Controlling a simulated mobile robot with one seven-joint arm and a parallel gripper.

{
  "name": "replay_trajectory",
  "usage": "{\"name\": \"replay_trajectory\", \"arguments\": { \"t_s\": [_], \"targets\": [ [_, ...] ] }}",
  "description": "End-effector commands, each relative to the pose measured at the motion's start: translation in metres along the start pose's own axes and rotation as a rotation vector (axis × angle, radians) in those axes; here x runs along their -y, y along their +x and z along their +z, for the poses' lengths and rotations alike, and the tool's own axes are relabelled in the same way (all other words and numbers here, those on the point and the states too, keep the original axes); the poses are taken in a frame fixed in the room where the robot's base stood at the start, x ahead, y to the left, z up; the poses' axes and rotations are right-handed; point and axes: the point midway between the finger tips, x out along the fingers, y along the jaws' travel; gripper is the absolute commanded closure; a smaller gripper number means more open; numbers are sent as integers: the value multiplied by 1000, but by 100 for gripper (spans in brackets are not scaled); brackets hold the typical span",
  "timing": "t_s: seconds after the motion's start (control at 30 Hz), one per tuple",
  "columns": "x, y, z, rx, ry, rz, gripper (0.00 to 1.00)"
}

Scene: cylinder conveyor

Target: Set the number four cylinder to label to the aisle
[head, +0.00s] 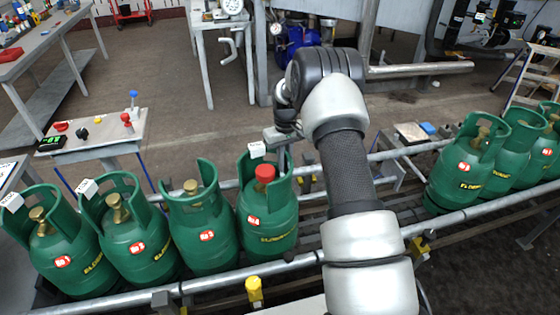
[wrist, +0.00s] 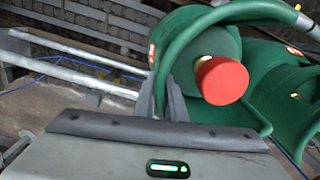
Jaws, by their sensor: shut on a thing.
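The number four cylinder (head: 268,215) is green, with a red valve cap (head: 264,173) and a white tag (head: 257,150) on its collar. It stands upright at the right end of the left group on the conveyor. Its red number label (head: 253,220) faces the head camera, slightly to the left. My gripper (head: 284,152) is shut on the collar's rim at the back right. In the wrist view my gripper (wrist: 161,100) has its fingers at the green collar (wrist: 172,50), beside the red cap (wrist: 222,80). The fingertips are partly hidden.
Three green cylinders with brass valves stand to the left, the nearest (head: 205,230) close beside. Several more (head: 465,170) stand at the right, beyond a gap of bare conveyor crossed by my arm. Conveyor rails (head: 450,222) run along both sides. A control stand (head: 95,138) stands behind.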

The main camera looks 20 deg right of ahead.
Motion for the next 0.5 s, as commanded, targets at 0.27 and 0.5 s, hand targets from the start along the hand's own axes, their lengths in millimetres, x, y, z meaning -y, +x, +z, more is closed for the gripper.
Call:
{"name": "replay_trajectory", "arguments": {
  "t_s": [0.27, 0.5],
  "targets": [
    [-5, -3, 10, -8, 154, 3, 100],
    [-6, -2, 15, -7, 209, 3, 100]
  ]
}}
